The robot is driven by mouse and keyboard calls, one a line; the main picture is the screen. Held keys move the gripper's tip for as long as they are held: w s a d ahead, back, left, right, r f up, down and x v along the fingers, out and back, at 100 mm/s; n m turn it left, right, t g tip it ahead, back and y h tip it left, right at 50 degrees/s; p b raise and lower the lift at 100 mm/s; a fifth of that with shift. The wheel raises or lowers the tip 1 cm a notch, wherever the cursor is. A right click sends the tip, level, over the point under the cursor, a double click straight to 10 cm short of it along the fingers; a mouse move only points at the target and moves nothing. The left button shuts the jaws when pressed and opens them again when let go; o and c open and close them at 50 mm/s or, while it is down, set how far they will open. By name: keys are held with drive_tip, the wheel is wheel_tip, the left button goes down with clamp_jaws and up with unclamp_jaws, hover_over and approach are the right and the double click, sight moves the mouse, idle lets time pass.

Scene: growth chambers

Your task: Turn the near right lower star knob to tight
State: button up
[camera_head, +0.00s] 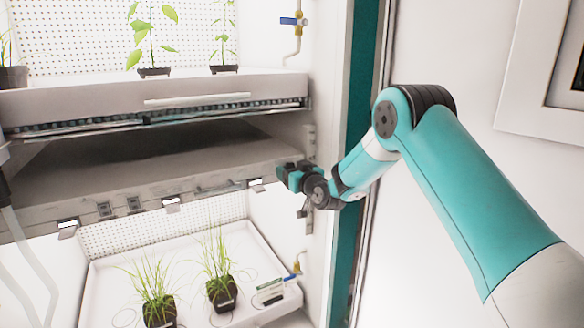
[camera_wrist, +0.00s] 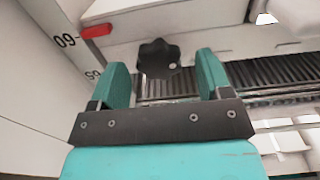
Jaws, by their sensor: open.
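A dark star knob (camera_wrist: 159,58) shows in the wrist view, just beyond and between the two teal fingers of my gripper (camera_wrist: 162,77). The fingers are open, with a gap on each side of the knob, and do not appear to touch it. In the head view my gripper (camera_head: 290,177) is at the right end of the shelf's front edge, beside the chamber's right post. The knob is hidden there behind my gripper and wrist.
A red tab (camera_wrist: 96,31) beside printed numbers is left of the knob. An upper tray (camera_head: 60,103) holds seedlings. A lower tray (camera_head: 255,310) holds two grassy pots (camera_head: 222,292). The teal door frame (camera_head: 352,130) stands close to my arm.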

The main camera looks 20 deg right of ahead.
drive_tip(key=shift+w, duration=0.25)
drive_tip(key=c, duration=0.9)
drive_tip(key=shift+d+f+m, duration=0.1)
drive_tip(key=shift+m, duration=4.4)
drive_tip(key=shift+d+f+m, duration=0.1)
drive_tip(key=shift+m, duration=4.4)
